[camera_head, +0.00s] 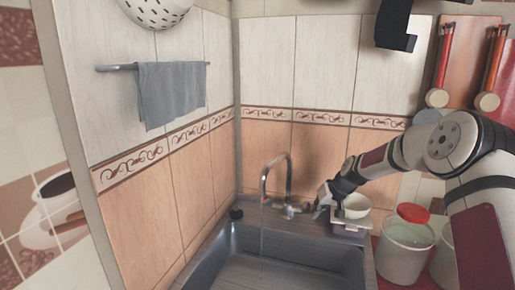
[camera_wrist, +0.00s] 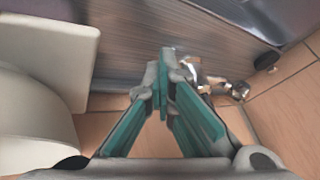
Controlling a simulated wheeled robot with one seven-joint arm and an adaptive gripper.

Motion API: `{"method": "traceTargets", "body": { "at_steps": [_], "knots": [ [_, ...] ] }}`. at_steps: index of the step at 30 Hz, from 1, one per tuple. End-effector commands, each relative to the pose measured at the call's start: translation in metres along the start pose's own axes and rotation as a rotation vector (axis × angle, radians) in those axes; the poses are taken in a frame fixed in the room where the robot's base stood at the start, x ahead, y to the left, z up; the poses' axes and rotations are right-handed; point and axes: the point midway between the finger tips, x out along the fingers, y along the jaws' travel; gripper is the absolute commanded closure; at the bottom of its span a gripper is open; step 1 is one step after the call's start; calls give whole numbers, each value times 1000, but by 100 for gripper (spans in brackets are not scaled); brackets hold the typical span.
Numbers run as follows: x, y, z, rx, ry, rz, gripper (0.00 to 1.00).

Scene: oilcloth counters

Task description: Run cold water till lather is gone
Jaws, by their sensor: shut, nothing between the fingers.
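The metal sink (camera_head: 318,254) stands in the corner, its basin only partly in view. A chrome faucet (camera_head: 289,177) with a curved spout rises behind it. A faint thin vertical line, like a water stream, runs down below the spout. I cannot make out lather in the basin. My gripper (camera_head: 318,208) is shut and empty, just right of the faucet's base. In the wrist view the closed fingertips (camera_wrist: 164,62) lie beside the chrome faucet fittings (camera_wrist: 196,73); I cannot tell whether they touch.
A white bowl (camera_head: 355,207) sits on a pale stand right of the faucet, close to my wrist. A red-lidded container (camera_head: 402,255) stands further right. A grey towel (camera_head: 172,92) hangs on the left wall. A small black object (camera_head: 236,214) sits at the sink's back-left corner.

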Motion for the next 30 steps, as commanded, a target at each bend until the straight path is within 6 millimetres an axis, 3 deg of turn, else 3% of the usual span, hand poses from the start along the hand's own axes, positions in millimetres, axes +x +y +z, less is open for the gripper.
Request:
{"method": "traceTargets", "body": {
  "at_steps": [1,30],
  "knots": [
    [7,-2,2,1,-2,-3,100],
    [9,-22,2,-3,-4,-12,100]
  ]
}}
